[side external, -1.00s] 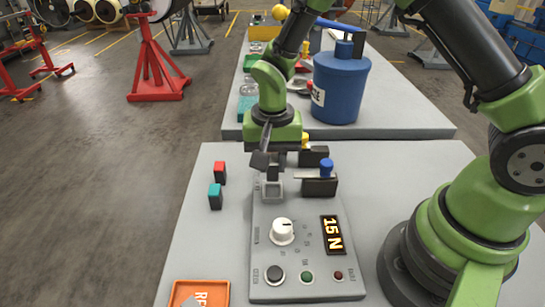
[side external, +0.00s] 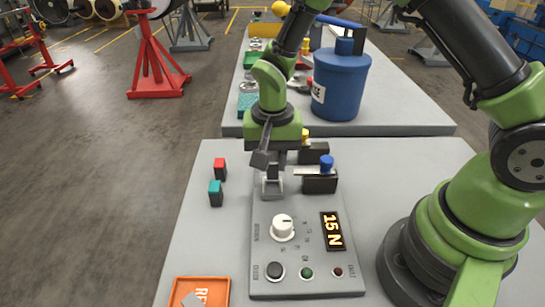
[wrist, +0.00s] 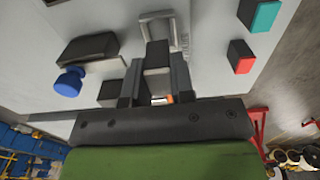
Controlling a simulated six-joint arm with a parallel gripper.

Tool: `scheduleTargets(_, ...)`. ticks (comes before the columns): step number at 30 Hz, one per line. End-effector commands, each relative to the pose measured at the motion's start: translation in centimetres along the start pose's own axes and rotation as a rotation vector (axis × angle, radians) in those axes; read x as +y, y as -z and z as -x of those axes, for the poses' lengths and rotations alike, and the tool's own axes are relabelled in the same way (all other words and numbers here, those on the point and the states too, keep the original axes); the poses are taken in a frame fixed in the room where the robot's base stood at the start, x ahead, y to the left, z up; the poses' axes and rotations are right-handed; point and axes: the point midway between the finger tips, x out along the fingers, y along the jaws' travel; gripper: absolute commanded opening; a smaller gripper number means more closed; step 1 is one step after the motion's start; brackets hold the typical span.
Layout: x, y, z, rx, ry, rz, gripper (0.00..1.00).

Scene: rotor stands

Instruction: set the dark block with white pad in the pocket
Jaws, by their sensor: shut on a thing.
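My gripper (side external: 272,165) is shut on the dark block (wrist: 157,56), which sits between its two fingers in the wrist view (wrist: 155,80). The block's near face looks lighter grey; I cannot clearly make out a white pad. The pocket is a small grey square frame (side external: 272,194) at the far end of the control panel. In the wrist view the pocket (wrist: 183,33) lies just beyond the block, and the block overlaps its near edge. In the side view the block is at or just above the pocket's mouth; I cannot tell how deep it sits.
A dark clamp with a blue knob (side external: 326,163) stands close right of the pocket. Red (side external: 219,169) and teal (side external: 215,193) blocks stand to the left. An orange tray (side external: 180,284) lies in front.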

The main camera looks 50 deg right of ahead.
Motion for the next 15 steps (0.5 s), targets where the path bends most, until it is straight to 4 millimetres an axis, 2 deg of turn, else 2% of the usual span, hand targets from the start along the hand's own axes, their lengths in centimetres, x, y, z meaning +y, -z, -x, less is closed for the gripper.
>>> scheduleTargets(15, 0.0, 0.0, -1.0, 0.000, -0.001, 0.001, 0.00)
